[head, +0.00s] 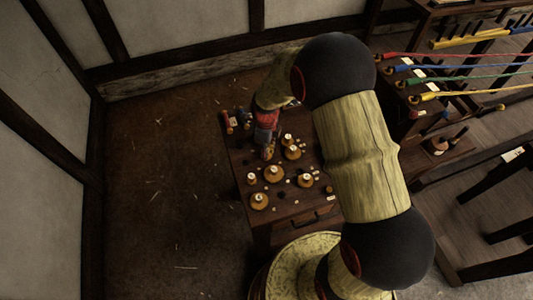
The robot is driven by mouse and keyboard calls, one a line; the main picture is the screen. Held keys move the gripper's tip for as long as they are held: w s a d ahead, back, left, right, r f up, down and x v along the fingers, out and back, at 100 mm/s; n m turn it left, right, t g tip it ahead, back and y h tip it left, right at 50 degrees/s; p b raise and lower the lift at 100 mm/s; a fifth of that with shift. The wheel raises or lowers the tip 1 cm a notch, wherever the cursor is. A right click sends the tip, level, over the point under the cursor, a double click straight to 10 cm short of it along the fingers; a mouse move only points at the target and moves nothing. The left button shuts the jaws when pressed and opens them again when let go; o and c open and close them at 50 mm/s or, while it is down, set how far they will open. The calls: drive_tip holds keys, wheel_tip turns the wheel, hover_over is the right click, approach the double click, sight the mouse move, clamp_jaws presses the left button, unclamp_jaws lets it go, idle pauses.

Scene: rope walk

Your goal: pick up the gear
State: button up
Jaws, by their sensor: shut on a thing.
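Several small wooden gears with pale centres lie on a dark wooden table, among them one in the middle (274,173), one near the front left (259,200), one at the right (306,180) and one at the upper right (293,152). My gripper (268,147) points down over the back half of the table. It is shut on a small orange-brown thing (268,154), which looks like a gear seen edge-on. My fingers partly hide it, and I cannot tell whether it touches the table top.
The table (291,209) also bears small dark and pale pieces and red and blue spools (227,122) at its back left. A rack with coloured ropes (418,88) stands at the right. Open brown floor (165,190) lies to the left.

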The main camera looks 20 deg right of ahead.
clamp_jaws()
drive_tip(key=shift+r, duration=0.5)
wheel_tip(320, 180, up, 2)
drive_tip(key=shift+r+p, duration=0.15)
drive_tip(key=shift+p, duration=0.5)
drive_tip(key=s+d+r+p, duration=0.6)
drive_tip(key=s+d+r, duration=0.2)
drive_tip(key=s+r, duration=0.3)
wheel_tip(320, 180, up, 3)
drive_tip(key=shift+s+f, duration=0.1)
drive_tip(key=shift+s, duration=0.1)
drive_tip(key=shift+f, duration=0.1)
